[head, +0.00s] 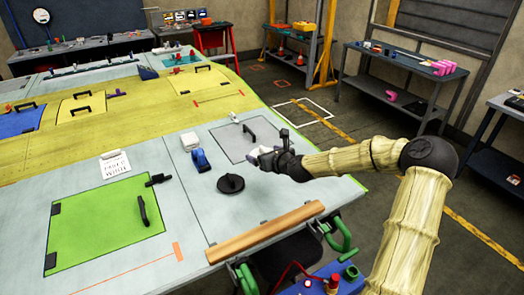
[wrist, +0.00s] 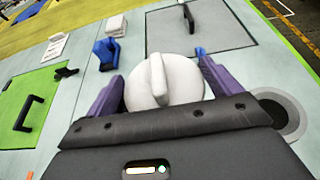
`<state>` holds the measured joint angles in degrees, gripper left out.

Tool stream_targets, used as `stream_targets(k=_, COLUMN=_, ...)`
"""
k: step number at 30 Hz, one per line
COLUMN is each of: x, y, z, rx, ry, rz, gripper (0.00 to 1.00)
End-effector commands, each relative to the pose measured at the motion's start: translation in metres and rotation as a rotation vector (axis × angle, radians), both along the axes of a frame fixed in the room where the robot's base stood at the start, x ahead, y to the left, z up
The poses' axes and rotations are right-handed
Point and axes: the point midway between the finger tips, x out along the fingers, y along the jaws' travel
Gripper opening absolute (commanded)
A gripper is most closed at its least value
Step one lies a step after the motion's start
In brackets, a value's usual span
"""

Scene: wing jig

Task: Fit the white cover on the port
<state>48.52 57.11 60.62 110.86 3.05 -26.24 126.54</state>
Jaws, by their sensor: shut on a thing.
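The white cover (wrist: 165,82) is a round disc with a raised grip bar across its top. My gripper (wrist: 160,85) is shut on it, with a purple finger on either side, and it shows above the work surface in the wrist view. In the head view my gripper (head: 258,153) is over the pale panel, and the cover appears only as a small whitish patch. The port (wrist: 284,116), a dark round opening with a grey rim, lies to the right of the cover, apart from it and partly hidden by my gripper. My arm seems to hide the port in the head view.
A black disc (head: 230,184) and a blue object (head: 200,160) lie left of my gripper, with a white stack (head: 189,141) behind. A grey panel (head: 232,150) has a black handle. A wooden bar (head: 265,231) runs along the front edge. A green panel (head: 100,225) is at left.

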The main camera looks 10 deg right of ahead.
Motion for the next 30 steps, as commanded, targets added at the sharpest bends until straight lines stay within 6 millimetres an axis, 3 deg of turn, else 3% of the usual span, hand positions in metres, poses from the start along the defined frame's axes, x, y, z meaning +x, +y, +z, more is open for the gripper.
stream_targets(k=6, x=-0.075, y=0.0, z=-0.003, rx=-0.006, ry=0.001, rz=0.041, gripper=0.67)
stream_targets(k=11, x=-0.108, y=0.003, z=-0.003, rx=-0.008, ry=0.003, rz=0.06, gripper=0.67)
stream_targets(k=30, x=-0.114, y=0.002, z=-0.002, rx=-0.008, ry=0.004, rz=0.061, gripper=0.67)
